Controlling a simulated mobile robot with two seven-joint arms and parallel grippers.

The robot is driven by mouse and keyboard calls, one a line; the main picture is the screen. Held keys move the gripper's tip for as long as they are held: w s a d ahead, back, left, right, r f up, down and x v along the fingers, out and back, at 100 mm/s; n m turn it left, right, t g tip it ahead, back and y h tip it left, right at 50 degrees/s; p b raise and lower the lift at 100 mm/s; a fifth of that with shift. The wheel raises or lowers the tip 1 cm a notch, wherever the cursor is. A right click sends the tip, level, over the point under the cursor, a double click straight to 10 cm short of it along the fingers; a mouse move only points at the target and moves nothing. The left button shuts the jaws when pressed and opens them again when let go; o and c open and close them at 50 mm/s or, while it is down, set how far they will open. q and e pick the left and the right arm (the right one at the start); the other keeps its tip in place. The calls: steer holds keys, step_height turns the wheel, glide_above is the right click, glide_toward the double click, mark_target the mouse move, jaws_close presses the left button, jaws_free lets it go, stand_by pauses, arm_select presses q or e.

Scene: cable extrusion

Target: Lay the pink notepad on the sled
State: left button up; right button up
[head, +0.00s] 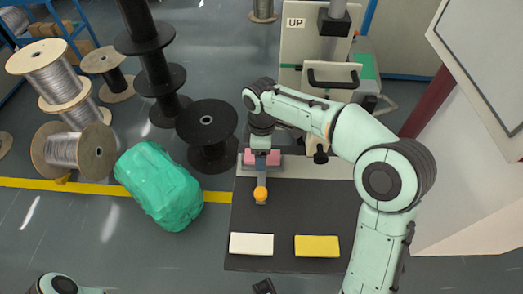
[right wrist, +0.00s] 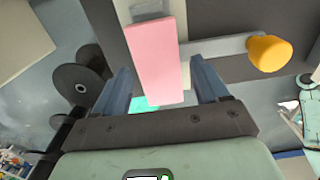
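The pink notepad (right wrist: 155,60) lies over the pale grey sled (right wrist: 184,72), which has a bar ending in an orange knob (right wrist: 270,53). In the head view, the pink notepad (head: 274,158) shows on both sides of my right gripper (head: 261,153), above the sled. In the right wrist view, my right gripper's blue fingers (right wrist: 163,88) stand apart on either side of the notepad, with gaps showing. Whether the notepad rests fully on the sled is hard to tell. A small dark part at the bottom edge (head: 263,287) seems to be my left gripper, mostly cut off.
A white pad (head: 251,244) and a yellow pad (head: 317,246) lie on the dark table (head: 287,213) near its front edge. Black spools (head: 207,130), cable reels (head: 73,150) and a green wrapped bundle (head: 160,186) stand left. A machine marked UP (head: 305,50) stands behind.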

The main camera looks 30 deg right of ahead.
step_height(320, 180, up, 8)
steer(key=shift+f+p, duration=0.1)
steer(key=shift+p, duration=0.75)
